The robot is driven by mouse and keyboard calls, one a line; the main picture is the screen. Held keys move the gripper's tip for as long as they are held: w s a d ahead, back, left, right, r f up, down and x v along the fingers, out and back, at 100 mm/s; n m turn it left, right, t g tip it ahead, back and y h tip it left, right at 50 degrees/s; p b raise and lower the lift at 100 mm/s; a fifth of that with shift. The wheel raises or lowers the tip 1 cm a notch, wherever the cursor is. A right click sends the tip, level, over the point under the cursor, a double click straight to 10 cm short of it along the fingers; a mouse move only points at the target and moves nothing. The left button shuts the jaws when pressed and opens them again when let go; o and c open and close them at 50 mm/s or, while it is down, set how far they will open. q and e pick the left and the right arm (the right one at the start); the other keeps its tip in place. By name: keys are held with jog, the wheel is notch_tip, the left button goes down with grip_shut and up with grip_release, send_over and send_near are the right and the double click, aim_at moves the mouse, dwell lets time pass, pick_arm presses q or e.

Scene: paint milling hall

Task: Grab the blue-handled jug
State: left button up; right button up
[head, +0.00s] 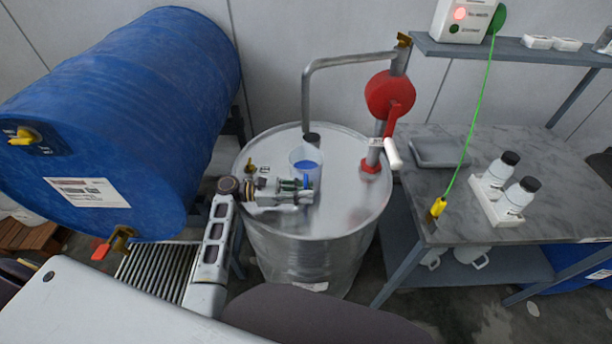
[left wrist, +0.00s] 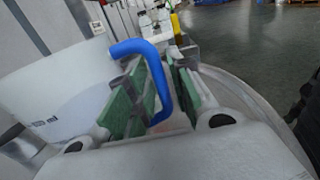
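My right gripper is not in view.
The steel drum (head: 340,213) carries a red pump (head: 390,95) with a bent spout pipe (head: 306,95) close to the jug. A blue drum (head: 130,105) lies at left. A grey bench (head: 520,150) at right holds white-based bottles (head: 497,195) and a green cable.

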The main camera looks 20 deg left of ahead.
pick_arm(q)
jog(key=shift+d, duration=0.25)
jog(key=shift+c, duration=0.5)
grip_shut()
